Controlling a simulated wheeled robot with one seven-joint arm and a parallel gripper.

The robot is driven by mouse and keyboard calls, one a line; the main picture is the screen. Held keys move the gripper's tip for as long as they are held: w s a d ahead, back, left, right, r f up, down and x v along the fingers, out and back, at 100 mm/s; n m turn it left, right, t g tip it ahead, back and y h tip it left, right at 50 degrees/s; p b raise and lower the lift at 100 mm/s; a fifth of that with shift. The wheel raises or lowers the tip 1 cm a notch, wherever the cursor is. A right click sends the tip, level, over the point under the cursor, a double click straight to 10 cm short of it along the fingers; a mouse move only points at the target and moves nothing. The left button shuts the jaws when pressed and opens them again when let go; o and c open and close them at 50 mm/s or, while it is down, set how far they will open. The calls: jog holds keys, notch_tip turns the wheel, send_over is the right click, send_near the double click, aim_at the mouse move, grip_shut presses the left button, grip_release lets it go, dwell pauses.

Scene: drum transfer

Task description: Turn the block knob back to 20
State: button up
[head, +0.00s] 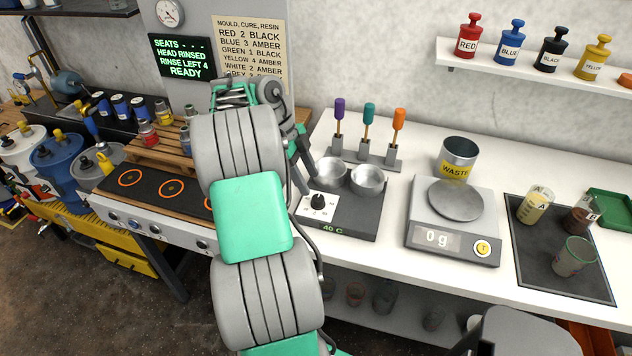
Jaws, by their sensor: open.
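The block knob (318,201) is a black knob on a white dial plate at the front left of a dark heating block (352,219). The green readout on the block's front shows 40 C. Two round metal cups (367,179) sit in the top of the block, behind the knob. My gripper (302,168) is mostly hidden behind my own arm. A grey finger part shows just left of the cups, above and behind the knob, apart from it. The gripper is open, with nothing seen in it.
A scale (453,240) reading 0 g stands right of the block, with a waste can (459,157) behind. Screwdriver-like tools stand in a rack (366,157) behind the cups. A dark mat (559,262) with beakers lies at right. A ringed station (170,187) is at left.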

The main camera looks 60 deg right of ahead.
aim_at(317, 197)
jog(key=x, duration=0.6)
jog(key=shift+s+f+b, duration=0.1)
jog(key=shift+f+b, duration=0.3)
jog(key=shift+c, duration=0.2)
grip_shut()
